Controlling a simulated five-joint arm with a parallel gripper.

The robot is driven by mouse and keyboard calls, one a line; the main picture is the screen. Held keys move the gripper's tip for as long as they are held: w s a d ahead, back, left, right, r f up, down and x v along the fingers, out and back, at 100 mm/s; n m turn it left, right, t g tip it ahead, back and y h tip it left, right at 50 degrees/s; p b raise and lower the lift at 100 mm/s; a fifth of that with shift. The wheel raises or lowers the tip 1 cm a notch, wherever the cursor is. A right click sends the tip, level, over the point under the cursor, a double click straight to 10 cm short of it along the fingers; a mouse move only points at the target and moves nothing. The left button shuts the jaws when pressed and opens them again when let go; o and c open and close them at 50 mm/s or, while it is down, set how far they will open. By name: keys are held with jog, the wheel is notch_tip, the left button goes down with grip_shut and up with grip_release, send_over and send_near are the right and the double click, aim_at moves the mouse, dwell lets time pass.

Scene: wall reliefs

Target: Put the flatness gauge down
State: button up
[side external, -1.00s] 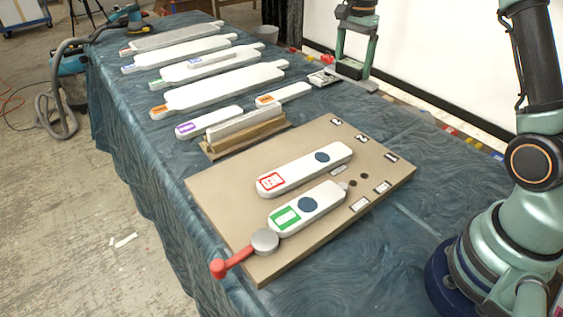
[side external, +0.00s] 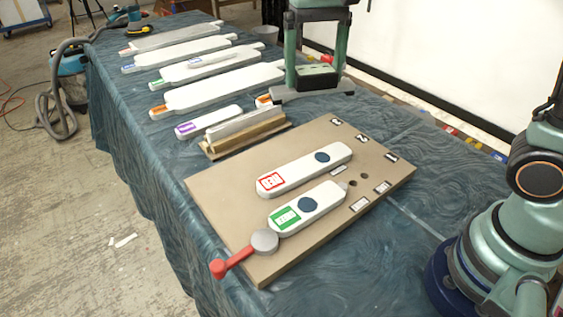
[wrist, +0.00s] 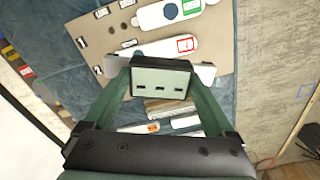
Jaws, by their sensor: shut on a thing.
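The flatness gauge (side external: 316,77) is a dark block with a pale top on a long grey straight bar. My gripper (side external: 315,70) comes down from above, its two green fingers shut on either side of the block. The wrist view shows the block (wrist: 160,82) between the fingertips (wrist: 159,74), its bar ends showing at both sides. In the side view the gauge appears over the blue-covered table (side external: 400,125), beyond the tan board (side external: 225,178). I cannot tell whether the bar touches the cloth. It partly hides an orange-labelled white piece (side external: 264,101).
The board carries two white paddle shapes, one red-labelled (side external: 300,172) and one green-labelled (side external: 318,200), with a red-handled clamp (side external: 232,263) at its corner. A wooden stand with a pale bar (side external: 245,133) is behind it. Several long white pieces (side external: 225,90) lie farther left.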

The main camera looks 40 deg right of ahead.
jog(key=s+a+n, duration=0.4)
jog(key=s+a, duration=0.1)
jog(key=s, duration=0.1)
notch_tip(320, 180, down, 20)
jog(key=shift+d+f, duration=0.1)
jog(key=shift+f, duration=0.05)
jog(key=shift+f, duration=0.15)
jog(key=o, duration=1.2)
notch_tip(320, 180, up, 12)
jog(key=s+d+r+t, duration=0.1)
jog(key=d+r+t, duration=0.1)
jog(key=d, duration=0.5)
jog(key=s+d+r+t, duration=0.1)
jog(key=d+r+t, duration=0.2)
jog(key=d, duration=0.4)
jog(key=shift+s+r+n+t, duration=0.25)
jog(key=shift+s+n+t, duration=0.05)
jog(key=shift+s, duration=0.1)
